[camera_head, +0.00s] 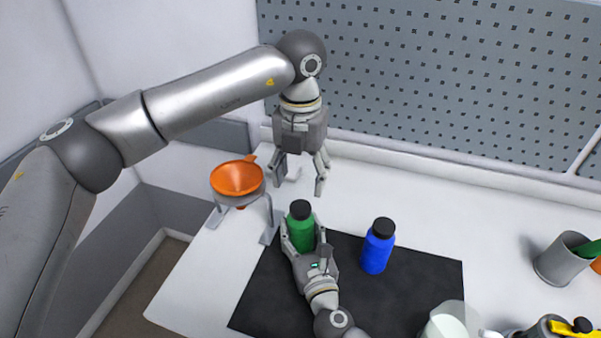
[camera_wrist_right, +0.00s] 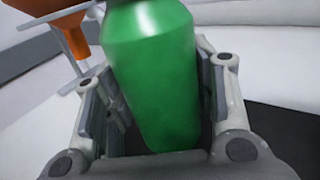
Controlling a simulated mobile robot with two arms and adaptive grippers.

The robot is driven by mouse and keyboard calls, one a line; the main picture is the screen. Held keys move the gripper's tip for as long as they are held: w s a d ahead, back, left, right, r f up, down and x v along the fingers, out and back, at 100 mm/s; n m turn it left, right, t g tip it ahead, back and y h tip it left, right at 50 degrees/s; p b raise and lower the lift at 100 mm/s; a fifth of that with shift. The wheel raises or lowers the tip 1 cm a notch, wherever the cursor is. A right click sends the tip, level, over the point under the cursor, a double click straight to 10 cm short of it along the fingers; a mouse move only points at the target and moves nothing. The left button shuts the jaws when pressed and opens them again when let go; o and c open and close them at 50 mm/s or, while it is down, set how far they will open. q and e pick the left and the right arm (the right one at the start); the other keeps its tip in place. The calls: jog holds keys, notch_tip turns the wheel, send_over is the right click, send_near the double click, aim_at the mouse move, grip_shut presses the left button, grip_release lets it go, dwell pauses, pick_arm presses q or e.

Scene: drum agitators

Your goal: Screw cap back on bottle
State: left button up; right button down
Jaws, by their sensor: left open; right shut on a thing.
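A green bottle (camera_head: 301,236) stands upright at the left back of the black mat (camera_head: 413,295). A black cap (camera_head: 300,210) sits on its top; how tightly it is screwed cannot be told. My right gripper (camera_head: 302,243) is shut on the green bottle's body from the front. In the right wrist view the green bottle (camera_wrist_right: 155,75) stands between the two fingers, its cap out of frame. My left gripper (camera_head: 302,180) is open and empty, pointing down above the green bottle, apart from its cap. A blue bottle (camera_head: 376,252) with a black cap (camera_head: 383,228) stands on the mat to the right.
An orange funnel (camera_head: 237,178) sits in a grey stand at the left, close to the green bottle. A grey cup (camera_head: 561,262) and a whitish container (camera_head: 447,325) stand at the right. A perforated panel (camera_head: 430,80) closes the back.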

aim_at(300, 207)
pick_arm(q)
notch_tip(300, 207, down, 8)
jog(key=shift+f, duration=0.1)
dwell(0.4)
jog(key=c, duration=1.1)
jog(key=m, duration=1.4)
jog(key=shift+m, duration=0.3)
jog(key=o, duration=1.1)
